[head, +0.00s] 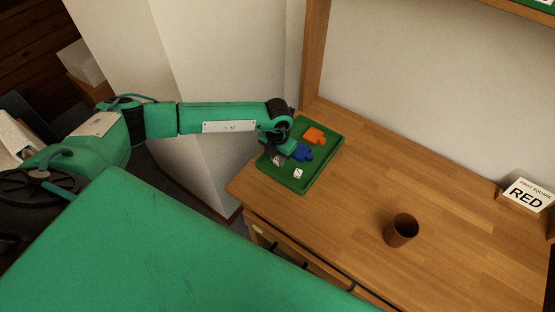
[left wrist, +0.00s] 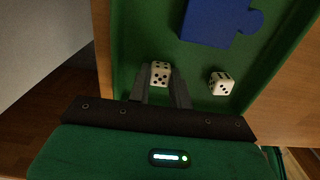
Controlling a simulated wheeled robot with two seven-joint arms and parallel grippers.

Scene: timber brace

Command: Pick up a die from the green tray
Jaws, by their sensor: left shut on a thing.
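The green tray (head: 319,174) lies on the wooden desk near its left end. My left gripper (head: 277,157) is over the tray's near left part, pointing down. In the left wrist view its two fingers (left wrist: 160,86) are shut on a white die (left wrist: 160,73) with black pips, one finger on each side. I cannot tell whether this die is clear of the tray floor. A second white die (head: 298,174) lies in the tray to the right of the gripper; it also shows in the left wrist view (left wrist: 221,83). My right gripper is not in view.
A blue puzzle piece (head: 303,151) and an orange puzzle piece (head: 314,136) lie in the tray. A brown cup (head: 401,231) stands on the desk. A sign reading RED (head: 527,195) is at the right. The desk between tray and cup is clear.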

